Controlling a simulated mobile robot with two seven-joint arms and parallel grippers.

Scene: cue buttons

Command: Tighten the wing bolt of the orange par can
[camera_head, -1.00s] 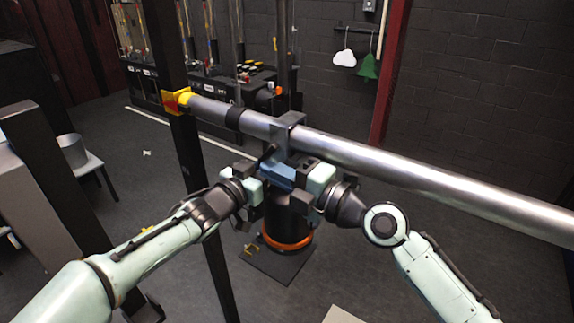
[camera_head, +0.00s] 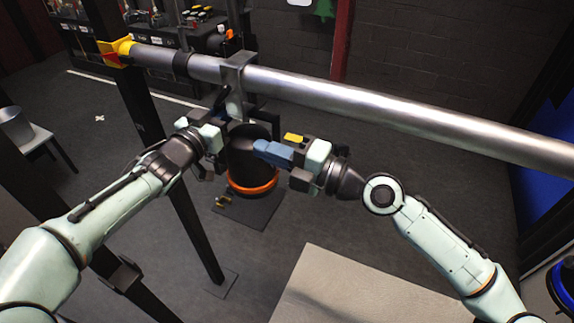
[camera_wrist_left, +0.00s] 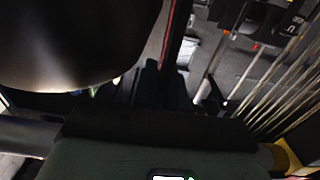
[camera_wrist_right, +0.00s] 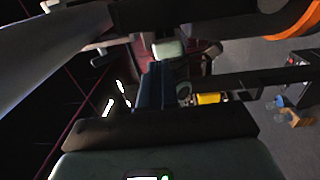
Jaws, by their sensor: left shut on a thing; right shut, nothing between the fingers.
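The par can (camera_head: 243,145), a black cylinder with an orange rim at its bottom, hangs under a steel pipe by a grey clamp (camera_head: 234,88). My left gripper (camera_head: 225,140) is at its left side, shut on a dark part there; I cannot tell which part. In the left wrist view the dark can body (camera_wrist_left: 70,40) fills the upper left. My right gripper (camera_head: 262,149) is shut and empty, its blue fingertips in front of the can's right side; the blue fingers (camera_wrist_right: 155,85) also show in the right wrist view. I cannot make out the wing bolt.
The steel pipe (camera_head: 400,115) crosses the view above my grippers, with a yellow and red end piece (camera_head: 115,52) on a dark post. A small yellow piece (camera_head: 293,138) shows beside my right gripper. A pale flat surface (camera_head: 350,290) is at the bottom. A white stool (camera_head: 25,138) stands left.

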